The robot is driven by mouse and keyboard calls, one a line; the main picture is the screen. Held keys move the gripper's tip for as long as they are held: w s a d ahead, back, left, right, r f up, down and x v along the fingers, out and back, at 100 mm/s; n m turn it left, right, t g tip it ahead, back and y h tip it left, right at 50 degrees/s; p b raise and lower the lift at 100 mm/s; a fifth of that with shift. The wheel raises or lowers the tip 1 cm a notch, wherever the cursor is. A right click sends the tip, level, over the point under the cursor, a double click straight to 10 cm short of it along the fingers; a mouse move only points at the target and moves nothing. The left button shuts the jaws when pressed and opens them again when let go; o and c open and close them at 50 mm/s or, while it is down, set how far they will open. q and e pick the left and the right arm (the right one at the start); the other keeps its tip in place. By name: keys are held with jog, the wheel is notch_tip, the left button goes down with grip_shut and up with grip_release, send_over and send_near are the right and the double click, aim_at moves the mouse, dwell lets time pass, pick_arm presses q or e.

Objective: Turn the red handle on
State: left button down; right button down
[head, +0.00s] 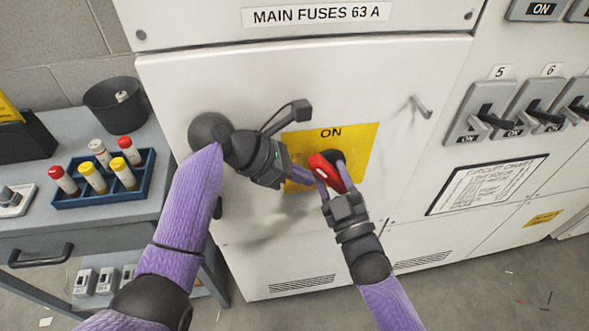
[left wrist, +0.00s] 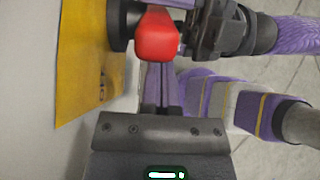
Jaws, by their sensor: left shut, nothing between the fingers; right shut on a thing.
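The red handle (head: 328,171) sits on a black round hub on the yellow plate (head: 357,150) marked ON, on the cabinet front. It is tilted, its upper end leaning left. My right gripper (head: 328,190) is shut on the red handle from below. My left gripper (head: 308,178) is shut and empty, its fingertips close to the handle's left side. In the left wrist view the red handle (left wrist: 157,36) shows just beyond my left fingers, with my right gripper beside it; I cannot tell whether the left fingers touch it.
The white cabinet (head: 300,80) has a small door handle (head: 421,107) to the upper right and black switches (head: 490,118) farther right. At left, a grey cart (head: 90,215) carries a blue tray (head: 135,188) of several fuses and a black bucket (head: 113,110).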

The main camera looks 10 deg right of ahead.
jog(key=shift+f, duration=0.35)
pick_arm(q)
jog(key=shift+d+r, duration=0.45)
pick_arm(e)
jog(key=shift+a, duration=0.1)
jog(key=c, duration=0.5)
grip_release()
pick_arm(q)
jog(key=shift+w+d, duration=0.1)
jog(key=shift+d, duration=0.05)
pick_arm(e)
jog(key=shift+o, duration=0.7)
jog(key=shift+r, duration=0.15)
